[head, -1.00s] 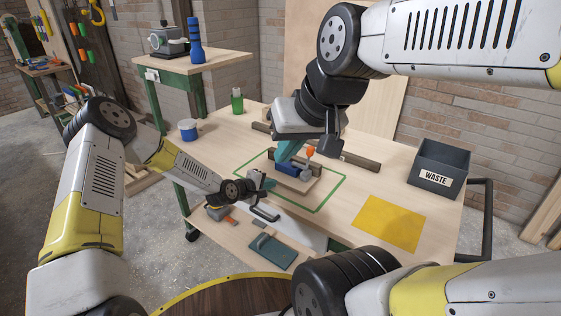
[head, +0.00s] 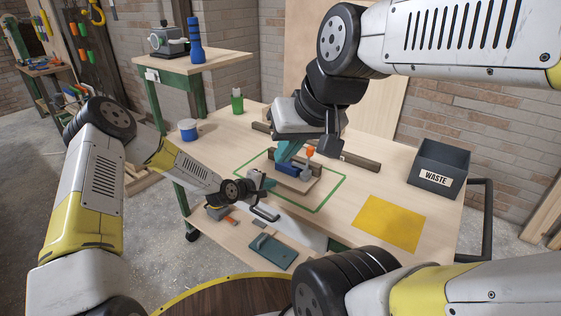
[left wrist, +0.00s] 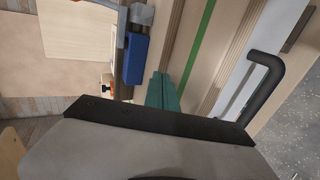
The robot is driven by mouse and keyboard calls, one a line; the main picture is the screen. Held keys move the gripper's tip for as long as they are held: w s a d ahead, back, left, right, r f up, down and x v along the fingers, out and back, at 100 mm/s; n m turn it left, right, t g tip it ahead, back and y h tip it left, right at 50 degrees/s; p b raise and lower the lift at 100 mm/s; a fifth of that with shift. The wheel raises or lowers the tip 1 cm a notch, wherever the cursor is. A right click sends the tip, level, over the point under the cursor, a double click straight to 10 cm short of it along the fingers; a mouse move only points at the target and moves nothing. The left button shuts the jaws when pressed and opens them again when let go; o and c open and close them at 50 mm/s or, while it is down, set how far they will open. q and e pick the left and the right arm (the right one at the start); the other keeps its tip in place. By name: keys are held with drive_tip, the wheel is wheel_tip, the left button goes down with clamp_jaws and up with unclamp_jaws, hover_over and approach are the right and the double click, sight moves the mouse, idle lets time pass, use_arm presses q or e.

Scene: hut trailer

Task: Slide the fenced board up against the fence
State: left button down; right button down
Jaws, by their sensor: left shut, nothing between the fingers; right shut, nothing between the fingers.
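The light wooden board (head: 300,184) lies on the bench inside a green outlined rectangle (head: 331,196). A dark wooden fence strip (head: 316,158) stands at its back, partly hidden by my right gripper. A blue block (head: 287,168) with an orange-topped part (head: 310,151) sits on the board; the block also shows in the left wrist view (left wrist: 135,60). My right gripper (head: 286,156), with teal fingers, is shut and empty above the blue block; contact is unclear. My left gripper (head: 267,184) is shut and empty low at the board's near left side. Its teal fingers (left wrist: 163,92) show in the left wrist view; whether they touch the board is unclear.
A long dark bar (head: 360,163) lies behind the board. A grey waste bin (head: 438,166) and a yellow sheet (head: 388,222) are at right. A blue tub (head: 188,130) and green bottle (head: 237,101) stand at left. A black handle (head: 264,213) juts from the bench's near side.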

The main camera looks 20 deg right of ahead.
sight(290, 163)
use_arm(q)
drive_tip(key=shift+w+d, duration=1.8)
drive_tip(key=shift+d, duration=0.5)
drive_tip(key=shift+w+d, duration=1.8)
drive_tip(key=shift+d, duration=0.5)
drive_tip(key=shift+w+d, duration=1.8)
drive_tip(key=shift+d, duration=0.5)
drive_tip(key=shift+v, duration=2.7)
drive_tip(key=shift+a+r, duration=0.1)
drive_tip(key=shift+r, duration=3.7)
